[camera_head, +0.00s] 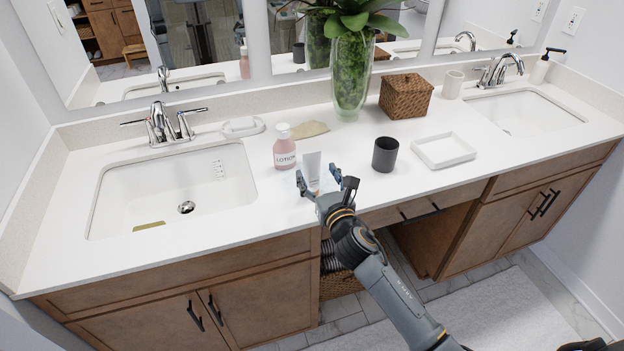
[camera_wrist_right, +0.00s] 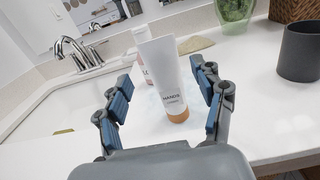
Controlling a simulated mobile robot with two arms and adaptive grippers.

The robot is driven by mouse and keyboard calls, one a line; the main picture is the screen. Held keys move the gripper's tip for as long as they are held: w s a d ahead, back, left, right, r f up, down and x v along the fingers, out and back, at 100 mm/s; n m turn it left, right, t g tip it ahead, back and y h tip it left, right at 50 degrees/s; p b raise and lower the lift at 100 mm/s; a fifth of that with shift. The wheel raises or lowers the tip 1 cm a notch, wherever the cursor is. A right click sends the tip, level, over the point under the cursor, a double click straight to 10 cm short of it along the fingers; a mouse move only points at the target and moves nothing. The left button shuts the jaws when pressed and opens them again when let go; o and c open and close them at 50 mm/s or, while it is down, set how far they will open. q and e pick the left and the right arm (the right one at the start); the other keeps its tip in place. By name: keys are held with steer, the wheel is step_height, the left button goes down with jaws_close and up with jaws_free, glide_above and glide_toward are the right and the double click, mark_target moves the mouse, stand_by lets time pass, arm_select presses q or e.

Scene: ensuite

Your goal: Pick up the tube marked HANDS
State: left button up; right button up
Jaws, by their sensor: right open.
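The tube marked HANDS (camera_wrist_right: 168,82) is white with an orange-brown cap and stands cap-down on the white counter. In the head view the tube (camera_head: 311,168) is at the counter's front, just right of the pink lotion bottle (camera_head: 284,150). My right gripper (camera_head: 324,182) is open, reaching over the counter's front edge. In the right wrist view its fingers (camera_wrist_right: 162,98) are spread to either side of the tube, with gaps visible on both sides. The gripper partly hides the tube's base in the head view. My left gripper is not in view.
The left sink (camera_head: 130,190) lies left of the tube. A dark cup (camera_head: 385,154) stands to the right, with a white tray (camera_head: 443,150) beyond it. A green-filled glass vase (camera_head: 351,75) and a wicker box (camera_head: 406,95) stand behind.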

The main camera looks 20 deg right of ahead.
mark_target(313, 165)
steer(key=shift+w, duration=0.6)
steer(key=w, duration=0.4)
steer(key=shift+f+p, duration=0.2)
steer(key=shift+p, duration=0.15)
steer(key=shift+c, duration=0.2)
jaws_close()
